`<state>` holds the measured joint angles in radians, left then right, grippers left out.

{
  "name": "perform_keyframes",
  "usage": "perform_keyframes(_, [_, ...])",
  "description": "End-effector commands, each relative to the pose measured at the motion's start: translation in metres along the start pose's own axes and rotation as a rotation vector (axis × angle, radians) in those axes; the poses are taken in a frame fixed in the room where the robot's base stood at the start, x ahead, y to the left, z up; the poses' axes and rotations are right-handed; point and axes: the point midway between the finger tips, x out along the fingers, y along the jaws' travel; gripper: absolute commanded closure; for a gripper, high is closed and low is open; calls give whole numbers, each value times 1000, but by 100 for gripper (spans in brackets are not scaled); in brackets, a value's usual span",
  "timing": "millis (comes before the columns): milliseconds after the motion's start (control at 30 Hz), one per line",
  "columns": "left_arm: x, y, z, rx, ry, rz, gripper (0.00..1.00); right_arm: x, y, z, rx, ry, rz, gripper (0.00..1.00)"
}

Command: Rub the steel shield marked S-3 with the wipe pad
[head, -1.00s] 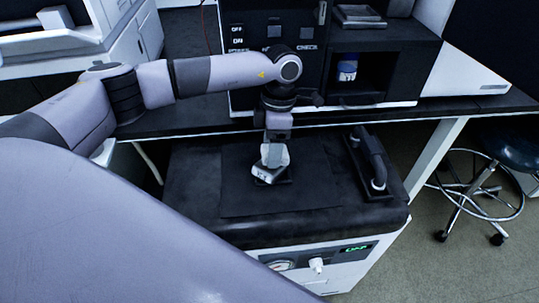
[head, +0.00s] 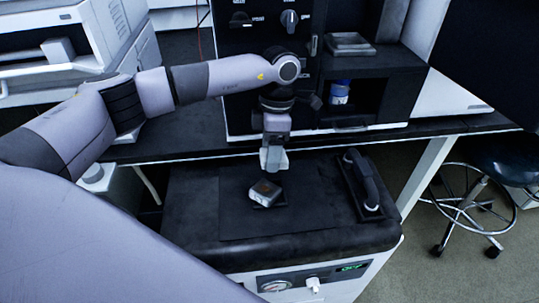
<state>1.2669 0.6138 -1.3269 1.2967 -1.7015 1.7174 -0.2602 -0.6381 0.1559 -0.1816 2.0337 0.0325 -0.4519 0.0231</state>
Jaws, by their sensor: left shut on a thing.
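A small pale metallic block (head: 263,196) with a brownish patch on top sits tilted on a dark base on the black mat. It looks like the steel shield, but I cannot read its marking now. My left gripper (head: 273,165) points down just behind and above it, with a small visible gap between them. It is shut on a pale grey piece (head: 274,158), apparently the wipe pad, mostly hidden by the fingers. My right gripper is out of view.
The black mat (head: 235,222) lies on a dark-topped cart. A black handled fixture (head: 368,185) stands at its right. Behind is a bench with a dark instrument stack (head: 265,40) and a blue-capped bottle (head: 339,92) in a recess. A stool (head: 500,165) stands far right.

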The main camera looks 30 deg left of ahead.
Motion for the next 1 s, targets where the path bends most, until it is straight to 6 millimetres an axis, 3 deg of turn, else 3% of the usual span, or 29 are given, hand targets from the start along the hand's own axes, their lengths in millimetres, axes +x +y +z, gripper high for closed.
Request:
perform_keyframes(400, [-7,0,0,0,0,0,66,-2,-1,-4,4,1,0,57])
perform_keyframes(733, [-35,0,0,-1,0,0,66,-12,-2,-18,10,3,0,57])
perform_keyframes(1000, [-39,1,1,-2,-6,3,66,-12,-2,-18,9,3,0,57])
